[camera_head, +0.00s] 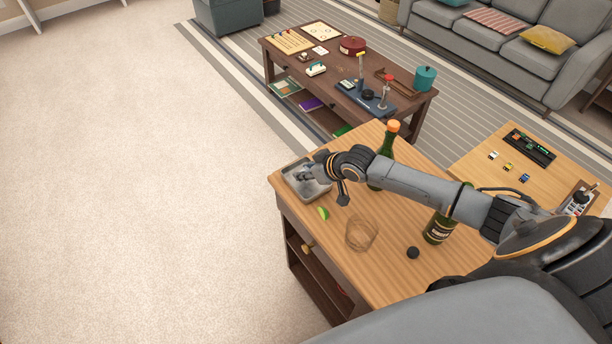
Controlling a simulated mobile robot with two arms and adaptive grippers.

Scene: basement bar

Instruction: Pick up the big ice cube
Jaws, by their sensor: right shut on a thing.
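My right arm reaches across the wooden bar cart to a grey metal tray (318,191) at its far left corner. My right gripper (305,175) is down at the tray and shut on the big ice cube. The cube is mostly hidden by the fingers and is too small to make out clearly; it seems to be still inside the tray's walls. My left gripper is not in view.
On the cart top (320,240) are a lime wedge (323,213), a clear glass (360,234), a small dark ball (413,253), a green bottle with orange cap (388,150) and a second bottle (438,228) by my arm. A cluttered coffee table (335,97) stands behind.

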